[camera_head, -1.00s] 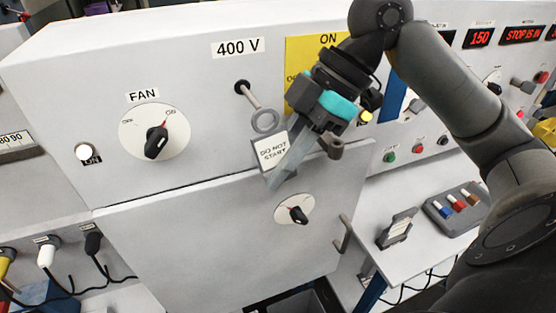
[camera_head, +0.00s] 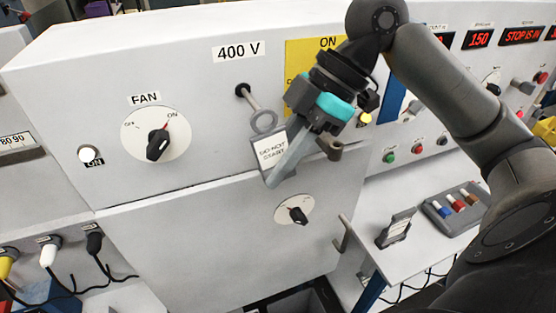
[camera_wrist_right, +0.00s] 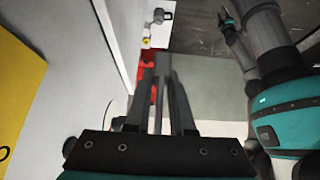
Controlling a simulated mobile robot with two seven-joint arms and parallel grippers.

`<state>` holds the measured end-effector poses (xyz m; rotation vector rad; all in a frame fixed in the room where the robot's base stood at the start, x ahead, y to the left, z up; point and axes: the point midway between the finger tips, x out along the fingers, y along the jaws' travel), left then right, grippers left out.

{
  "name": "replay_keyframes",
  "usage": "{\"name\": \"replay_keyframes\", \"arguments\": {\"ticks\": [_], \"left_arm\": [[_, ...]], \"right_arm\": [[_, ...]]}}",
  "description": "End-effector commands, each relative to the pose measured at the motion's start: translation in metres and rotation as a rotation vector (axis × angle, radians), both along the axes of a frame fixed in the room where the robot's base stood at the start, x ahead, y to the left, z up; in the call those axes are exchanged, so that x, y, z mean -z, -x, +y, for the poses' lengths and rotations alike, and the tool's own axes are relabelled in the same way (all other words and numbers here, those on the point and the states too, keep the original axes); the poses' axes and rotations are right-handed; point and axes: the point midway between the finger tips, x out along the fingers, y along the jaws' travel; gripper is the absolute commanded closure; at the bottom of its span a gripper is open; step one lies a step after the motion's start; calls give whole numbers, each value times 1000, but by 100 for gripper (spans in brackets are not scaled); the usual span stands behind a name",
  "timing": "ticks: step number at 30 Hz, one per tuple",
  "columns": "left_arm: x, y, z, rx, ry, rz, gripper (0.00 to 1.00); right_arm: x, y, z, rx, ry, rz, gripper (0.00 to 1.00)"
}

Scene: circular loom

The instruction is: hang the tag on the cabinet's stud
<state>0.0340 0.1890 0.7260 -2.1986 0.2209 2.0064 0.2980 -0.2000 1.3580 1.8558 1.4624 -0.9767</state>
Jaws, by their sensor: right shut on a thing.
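The white tag (camera_head: 270,151) reads "DO NOT START" and has a grey ring (camera_head: 264,121) at its top. My right gripper (camera_head: 289,158) is shut on the tag's right side and holds it in front of the cabinet (camera_head: 200,110). The stud (camera_head: 249,97) sticks out under the "400 V" label. Its near end overlaps the ring's top in the head view; I cannot tell whether the ring is around it. In the right wrist view the gripper's fingers (camera_wrist_right: 165,90) close on the tag, seen edge-on. A dark gripper-like shape there may be my left gripper; its jaws are unclear.
A fan dial (camera_head: 157,133) is left of the stud, and a yellow panel (camera_head: 308,52) lies behind my right wrist. A lower door with a small knob (camera_head: 294,210) and a handle (camera_head: 342,234) is below. A tray of coloured pieces (camera_head: 456,208) sits at right.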

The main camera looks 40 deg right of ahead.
Motion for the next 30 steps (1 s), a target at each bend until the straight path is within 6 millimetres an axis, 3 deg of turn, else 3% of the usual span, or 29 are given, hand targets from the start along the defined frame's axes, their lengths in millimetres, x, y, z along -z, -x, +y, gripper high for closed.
{"name": "replay_keyframes", "arguments": {"ticks": [15, 30], "left_arm": [[-16, -1, 0, 0, 0, -1, 50], [-17, -1, 0, 0, 0, -1, 50]], "right_arm": [[-1, -15, -3, 0, 0, -1, 100], [0, -17, -4, 0, 0, 0, 100]]}}
